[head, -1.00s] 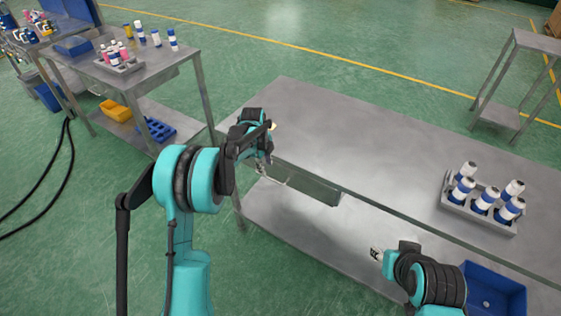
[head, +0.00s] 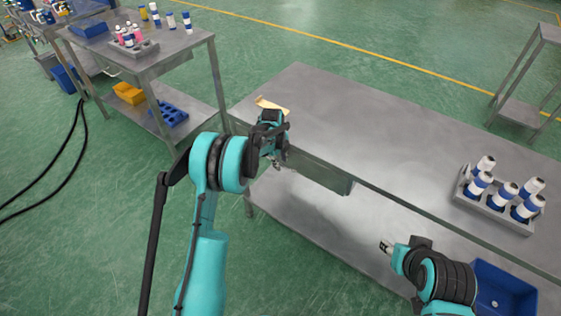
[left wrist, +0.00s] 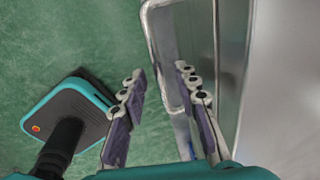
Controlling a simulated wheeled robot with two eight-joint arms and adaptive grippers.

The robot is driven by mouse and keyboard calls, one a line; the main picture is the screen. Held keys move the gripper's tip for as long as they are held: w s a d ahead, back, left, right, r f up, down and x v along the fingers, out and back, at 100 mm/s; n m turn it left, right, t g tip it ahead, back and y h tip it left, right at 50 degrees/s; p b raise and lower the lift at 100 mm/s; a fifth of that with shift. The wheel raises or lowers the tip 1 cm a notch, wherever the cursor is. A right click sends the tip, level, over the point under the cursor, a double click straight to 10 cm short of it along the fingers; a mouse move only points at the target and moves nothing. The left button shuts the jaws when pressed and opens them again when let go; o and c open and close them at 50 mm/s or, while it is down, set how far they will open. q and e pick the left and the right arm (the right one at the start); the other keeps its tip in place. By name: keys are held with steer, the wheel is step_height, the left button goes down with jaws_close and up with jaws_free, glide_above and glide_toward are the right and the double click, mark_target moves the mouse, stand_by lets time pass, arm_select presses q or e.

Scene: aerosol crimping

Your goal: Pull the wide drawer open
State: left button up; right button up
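The wide drawer (head: 325,176) is a grey metal front under the front edge of the steel table, toward its left end. It looks shut or nearly so. My left gripper (head: 280,160) is at the drawer's left end, just in front of the table edge. In the left wrist view its fingers (left wrist: 163,108) are spread apart with nothing clearly held between them. The drawer face (left wrist: 232,60) lies to the right of the fingers there; I cannot tell whether they touch it. My right gripper (head: 386,247) is low in front of the table, too small to judge.
The tabletop (head: 370,130) is mostly bare, with a tan piece (head: 270,105) at its left end. A grey rack (head: 500,208) of blue-and-white cans stands at the right. A blue bin (head: 500,290) is below. A second table (head: 165,60) stands back left.

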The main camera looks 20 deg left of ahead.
arm_select(q)
jaws_close()
steer(key=shift+s, duration=0.1)
steer(key=s+a, duration=0.3)
steer(key=s, duration=0.6)
steer(key=s+a+b, duration=0.1)
steer(key=s+a, duration=0.3)
steer(key=s, duration=0.6)
steer(key=s+a+b, duration=0.1)
steer(key=s+a, duration=0.2)
steer(key=s, duration=0.7)
steer(key=shift+a, duration=0.25)
steer(key=shift+w, duration=0.1)
jaws_free()
